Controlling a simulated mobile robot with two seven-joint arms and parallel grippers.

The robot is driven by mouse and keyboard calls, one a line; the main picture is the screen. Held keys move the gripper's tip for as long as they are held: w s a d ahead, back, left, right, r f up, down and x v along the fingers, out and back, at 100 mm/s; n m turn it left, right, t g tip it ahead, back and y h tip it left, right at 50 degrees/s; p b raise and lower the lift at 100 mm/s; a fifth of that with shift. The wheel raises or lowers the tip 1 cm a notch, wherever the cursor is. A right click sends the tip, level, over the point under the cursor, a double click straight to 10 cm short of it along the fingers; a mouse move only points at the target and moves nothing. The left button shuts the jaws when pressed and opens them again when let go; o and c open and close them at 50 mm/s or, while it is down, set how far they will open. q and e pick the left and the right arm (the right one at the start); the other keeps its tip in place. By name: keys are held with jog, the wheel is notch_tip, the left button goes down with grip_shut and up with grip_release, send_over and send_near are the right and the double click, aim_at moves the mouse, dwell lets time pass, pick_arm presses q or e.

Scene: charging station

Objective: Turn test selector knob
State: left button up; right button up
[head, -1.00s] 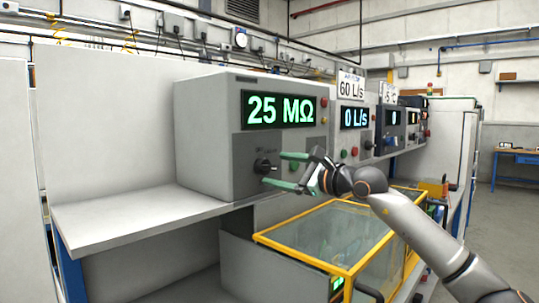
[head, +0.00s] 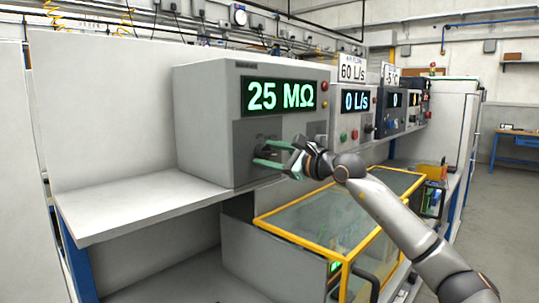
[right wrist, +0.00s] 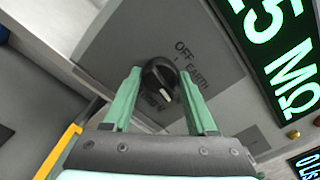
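The test selector knob (right wrist: 160,82) is black and round with a white pointer mark, on the grey front panel of the tester box (head: 207,130). In the right wrist view the word OFF stands beyond it, EARTH to its right, and other lettering is partly hidden. My right gripper (right wrist: 160,95) is open, with one green finger on each side of the knob and gaps visible. In the head view the right gripper (head: 265,154) is at the panel and partly hides the knob. The box's green display reads 25 MΩ (head: 281,95). My left gripper is not in view.
A yellow-framed clear case (head: 330,222) stands below and in front of the shelf (head: 130,200). Other instrument boxes with displays (head: 355,101) line the bench to the right. The shelf left of the tester is bare.

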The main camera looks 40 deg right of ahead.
grip_shut()
jog(key=shift+m, duration=0.3)
jog(key=m, duration=0.9)
dwell(0.4)
jog(key=shift+m, duration=0.3)
jog(key=o, duration=0.5)
grip_release()
jog(key=shift+s, duration=0.15)
